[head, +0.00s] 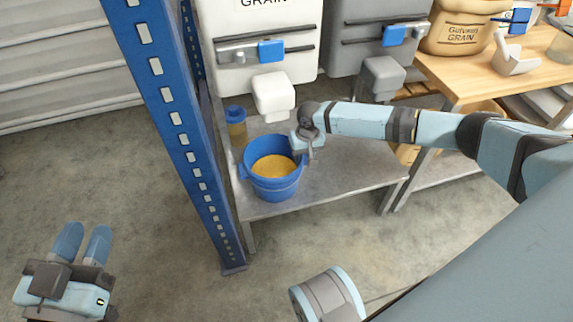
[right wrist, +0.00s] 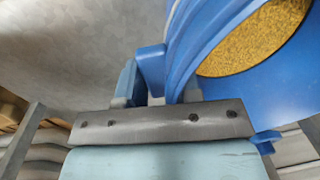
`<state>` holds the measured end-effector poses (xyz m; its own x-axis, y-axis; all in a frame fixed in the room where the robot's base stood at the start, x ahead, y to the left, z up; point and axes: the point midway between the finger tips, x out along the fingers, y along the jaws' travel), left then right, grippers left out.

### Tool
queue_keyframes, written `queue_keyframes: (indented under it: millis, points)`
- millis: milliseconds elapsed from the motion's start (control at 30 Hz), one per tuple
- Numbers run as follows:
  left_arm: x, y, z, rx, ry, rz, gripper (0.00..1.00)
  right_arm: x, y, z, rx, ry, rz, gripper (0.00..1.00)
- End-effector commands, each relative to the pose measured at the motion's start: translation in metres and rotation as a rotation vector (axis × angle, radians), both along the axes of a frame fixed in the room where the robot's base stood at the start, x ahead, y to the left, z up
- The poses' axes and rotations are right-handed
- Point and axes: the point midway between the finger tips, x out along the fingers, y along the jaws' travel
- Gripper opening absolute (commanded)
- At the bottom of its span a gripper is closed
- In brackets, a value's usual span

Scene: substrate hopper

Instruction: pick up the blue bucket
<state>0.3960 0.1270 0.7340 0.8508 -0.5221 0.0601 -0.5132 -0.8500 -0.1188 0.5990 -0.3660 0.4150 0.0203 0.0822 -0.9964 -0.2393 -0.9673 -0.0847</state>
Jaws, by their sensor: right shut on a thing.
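The blue bucket (head: 272,187) stands upright on the grey metal shelf (head: 340,172) below the white hopper, with yellow grain inside. My right gripper (head: 303,158) is at the bucket's right rim, shut on it. In the right wrist view, my right gripper (right wrist: 158,95) has the blue bucket (right wrist: 190,50) at its fingers, by a small lug on the rim. The bucket's underside is hidden, so I cannot tell whether it is clear of the shelf. My left gripper (head: 84,236) is empty, low at the left over the floor, its two fingers apart.
The white hopper (head: 262,50) has its spout (head: 273,97) just above the bucket. A small blue-lidded container (head: 236,122) stands behind the bucket. A blue post (head: 180,130) rises at the left. A grey hopper (head: 375,45) and a wooden table (head: 470,75) are at the right.

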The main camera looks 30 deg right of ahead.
Motion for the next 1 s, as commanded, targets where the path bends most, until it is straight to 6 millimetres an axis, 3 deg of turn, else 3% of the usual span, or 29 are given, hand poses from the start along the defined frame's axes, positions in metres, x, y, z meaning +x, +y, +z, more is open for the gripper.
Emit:
queue_keyframes:
  millis: [367, 600, 833, 1000]
  points:
    - [-0.003, -0.002, 0.009, -0.036, 0.051, -0.007, 0.32, 0.001, 0.001, 0.022, 0.002, -0.003, 0.000, 0.00]
    - [-0.012, -0.008, 0.004, -0.094, 0.160, -0.009, 0.32, -0.001, 0.001, 0.041, 0.003, -0.002, 0.001, 0.00]
    - [-0.018, -0.012, 0.004, -0.140, 0.242, -0.012, 0.32, -0.034, 0.008, 0.040, 0.002, 0.000, 0.002, 0.00]
    - [-0.026, -0.016, 0.004, -0.193, 0.328, -0.008, 0.32, -0.071, 0.017, 0.041, 0.003, 0.002, 0.002, 0.00]
